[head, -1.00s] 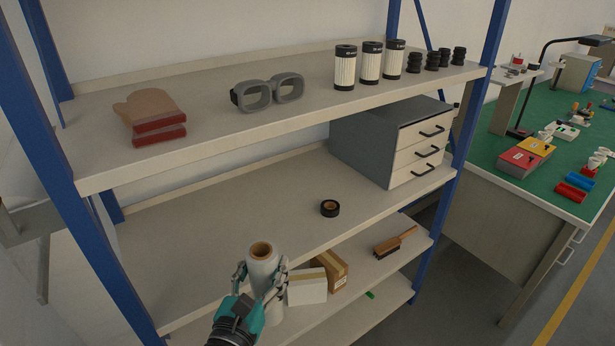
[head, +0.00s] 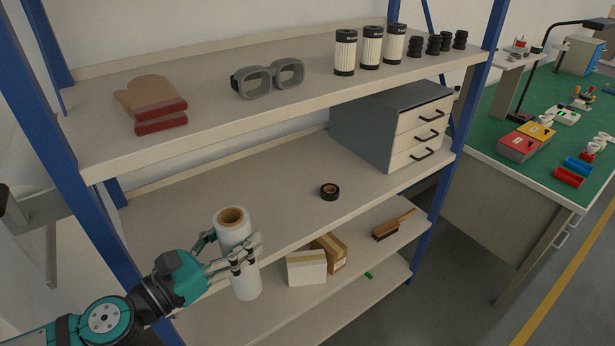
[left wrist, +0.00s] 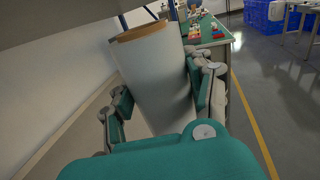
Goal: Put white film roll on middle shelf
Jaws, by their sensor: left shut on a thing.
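The white film roll (head: 243,281) has a brown core and stands nearly upright, tilted slightly, in front of the shelf unit. My left gripper (head: 238,262) is shut on it around its middle, near the front edge of the middle shelf (head: 232,180). In the left wrist view the roll (left wrist: 158,75) fills the space between the fingers. The middle shelf holds a roll of black tape (head: 329,191) and a grey cabinet with drawers (head: 372,135). My right gripper does not show.
The upper shelf holds oven mitts (head: 150,103), grey goggles (head: 268,79) and several black-capped cylinders (head: 371,48). The lower shelf holds a white box (head: 306,268), a brown box (head: 333,251) and a brush (head: 393,225). The middle shelf is bare left of the tape. Blue posts (head: 82,215) flank the shelves.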

